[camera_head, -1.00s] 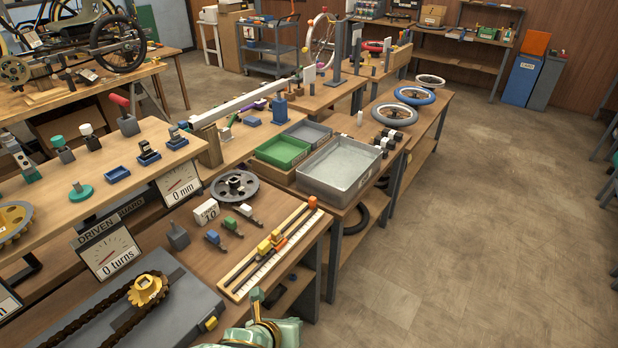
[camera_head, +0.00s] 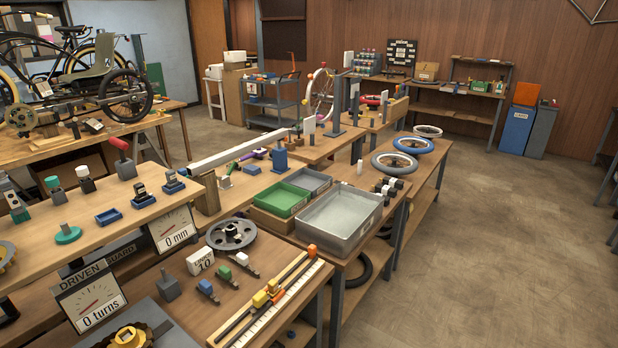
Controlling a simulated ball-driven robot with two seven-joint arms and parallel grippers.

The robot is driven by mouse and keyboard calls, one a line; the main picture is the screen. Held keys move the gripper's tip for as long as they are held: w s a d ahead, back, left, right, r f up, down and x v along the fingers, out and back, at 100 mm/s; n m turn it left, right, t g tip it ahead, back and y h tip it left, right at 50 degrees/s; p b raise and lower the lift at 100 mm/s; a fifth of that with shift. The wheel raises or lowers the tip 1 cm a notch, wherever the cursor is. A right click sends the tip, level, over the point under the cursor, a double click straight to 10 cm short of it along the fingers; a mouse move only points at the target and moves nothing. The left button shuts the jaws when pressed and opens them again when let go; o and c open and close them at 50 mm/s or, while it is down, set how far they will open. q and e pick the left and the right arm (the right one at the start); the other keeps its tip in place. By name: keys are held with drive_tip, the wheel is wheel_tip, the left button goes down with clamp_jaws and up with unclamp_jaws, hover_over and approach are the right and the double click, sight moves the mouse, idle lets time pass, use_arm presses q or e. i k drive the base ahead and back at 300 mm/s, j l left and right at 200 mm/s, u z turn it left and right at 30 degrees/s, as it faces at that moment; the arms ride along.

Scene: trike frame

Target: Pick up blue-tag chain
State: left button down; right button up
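A small dark piece with a blue tag (camera_head: 207,288) lies on the wooden bench in the lower middle of the head view. It may be the blue-tag chain, but it is too small to tell. Similar pieces with a green tag (camera_head: 225,273) and a white tag (camera_head: 243,261) lie in a diagonal row behind it, apart from one another. Neither of my grippers is in view.
A measuring rail (camera_head: 270,300) lies right of the tagged pieces, and a grey block (camera_head: 170,286) stands to their left. A dark chainring (camera_head: 231,234) and a white "10" block (camera_head: 200,262) lie behind. The floor (camera_head: 480,240) at right is clear.

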sight(206, 287)
drive_tip(key=u, duration=0.8)
drive_tip(key=i+l+u, duration=0.15)
drive_tip(key=l+u, duration=0.2)
drive_tip(key=i+l+u, duration=0.1)
drive_tip(key=l+u, duration=0.65)
drive_tip(key=i+j, duration=0.05)
